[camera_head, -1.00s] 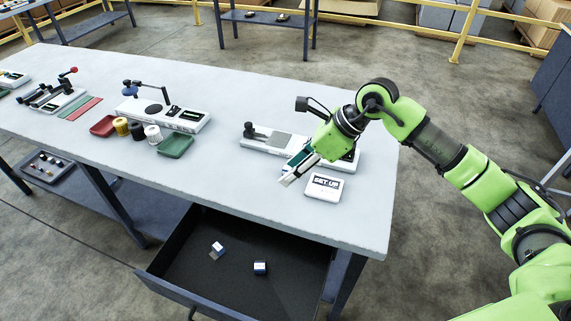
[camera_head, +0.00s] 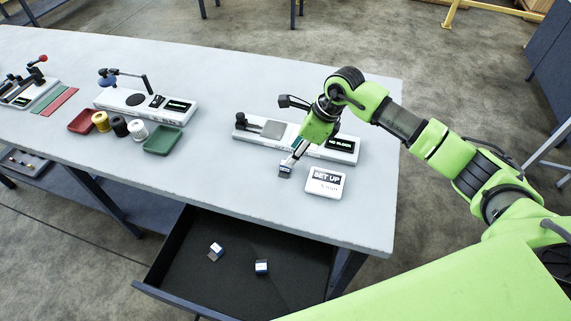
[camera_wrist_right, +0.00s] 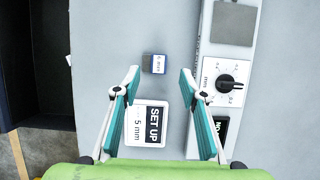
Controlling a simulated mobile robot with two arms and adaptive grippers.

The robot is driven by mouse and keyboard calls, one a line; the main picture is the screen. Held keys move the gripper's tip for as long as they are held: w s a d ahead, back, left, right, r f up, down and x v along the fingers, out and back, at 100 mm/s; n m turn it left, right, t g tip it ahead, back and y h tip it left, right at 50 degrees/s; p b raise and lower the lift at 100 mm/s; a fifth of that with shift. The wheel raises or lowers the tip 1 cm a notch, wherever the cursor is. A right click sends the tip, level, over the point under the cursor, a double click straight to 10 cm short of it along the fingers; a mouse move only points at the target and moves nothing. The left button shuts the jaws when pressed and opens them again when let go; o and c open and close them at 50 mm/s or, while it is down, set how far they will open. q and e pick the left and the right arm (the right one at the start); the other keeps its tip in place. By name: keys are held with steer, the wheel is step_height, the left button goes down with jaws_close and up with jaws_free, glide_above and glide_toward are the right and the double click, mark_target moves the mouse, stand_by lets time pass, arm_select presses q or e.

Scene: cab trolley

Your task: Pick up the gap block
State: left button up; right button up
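A small grey and blue block (camera_head: 285,171), which looks like the gap block, sits on the table near its front edge. In the right wrist view the block (camera_wrist_right: 154,64) lies between and just beyond the fingertips, with small unreadable print on it. My right gripper (camera_wrist_right: 159,72) points down above the table with its fingers spread, apart from the block. In the head view the right gripper (camera_head: 294,157) is just behind the block. My left gripper is not in view.
A white SET UP card (camera_head: 325,183) is right of the block; it also shows in the wrist view (camera_wrist_right: 147,124). A gauge device (camera_head: 340,147) with a "NO BLOCK" display stands behind. An open drawer (camera_head: 190,270) below holds two similar blocks. Trays and spools stand left.

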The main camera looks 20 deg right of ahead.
mark_target(285, 169)
steer(key=shift+a+f+p, duration=0.35)
steer(key=shift+f+p, duration=0.25)
steer(key=shift+p, duration=0.1)
steer(key=p+x, duration=0.1)
steer(key=x, duration=0.2)
steer(key=shift+w+f, duration=0.1)
steer(key=shift+f, duration=0.1)
steer(key=shift+w+a+f, duration=0.1)
steer(key=shift+f, duration=0.1)
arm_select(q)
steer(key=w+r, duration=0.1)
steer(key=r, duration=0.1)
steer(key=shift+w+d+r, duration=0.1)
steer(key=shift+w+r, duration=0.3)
arm_select(e)
jaws_close()
